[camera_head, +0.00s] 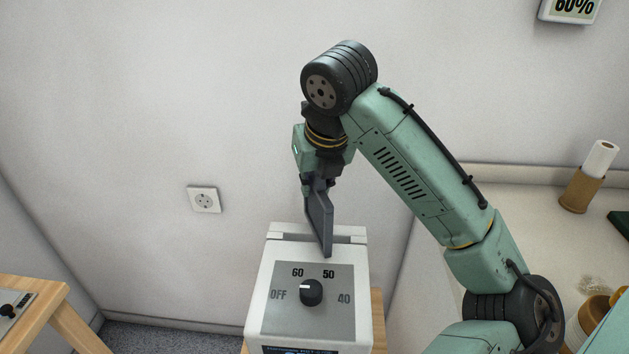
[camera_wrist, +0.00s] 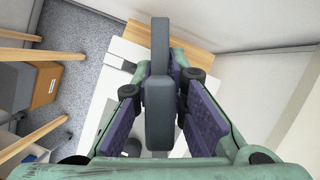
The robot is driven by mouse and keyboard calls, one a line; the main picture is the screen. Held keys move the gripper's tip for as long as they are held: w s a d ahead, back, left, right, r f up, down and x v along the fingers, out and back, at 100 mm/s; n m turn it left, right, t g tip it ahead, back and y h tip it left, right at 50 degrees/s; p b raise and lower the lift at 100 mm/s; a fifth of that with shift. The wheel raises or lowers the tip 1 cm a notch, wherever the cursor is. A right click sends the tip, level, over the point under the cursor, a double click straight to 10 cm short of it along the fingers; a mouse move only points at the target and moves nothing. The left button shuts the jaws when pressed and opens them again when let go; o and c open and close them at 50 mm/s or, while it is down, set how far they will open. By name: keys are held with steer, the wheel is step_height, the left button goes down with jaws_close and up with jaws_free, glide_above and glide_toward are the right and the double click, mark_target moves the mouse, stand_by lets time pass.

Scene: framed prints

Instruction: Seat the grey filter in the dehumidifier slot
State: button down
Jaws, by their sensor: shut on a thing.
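The grey filter (camera_head: 319,219) is a thin, flat panel with a thicker grip block. My gripper (camera_head: 318,181) is shut on it, with the purple finger pads on either side of the grip block (camera_wrist: 160,112) in the wrist view. The filter hangs roughly upright, slightly tilted, over the top of the white dehumidifier (camera_head: 262,305). The slot (camera_head: 350,239) runs left to right across the top of the dehumidifier. The filter looks turned across the slot and hides its middle. I cannot tell whether its lower edge touches the casing.
The dehumidifier's front panel has a black dial (camera_head: 311,292). A wooden table (camera_head: 30,300) stands at the lower left. A pale counter (camera_head: 530,205) at the right holds a paper roll in a wooden holder (camera_head: 582,190). The wall behind has a socket (camera_head: 204,200).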

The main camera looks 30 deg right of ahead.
steer(key=c, duration=1.6)
jaws_free()
steer(key=shift+r, duration=0.15)
steer(key=shift+r+p, duration=0.35)
steer(key=v, duration=1.2)
steer(key=shift+r+b, duration=0.15)
steer(key=shift+b, duration=0.25)
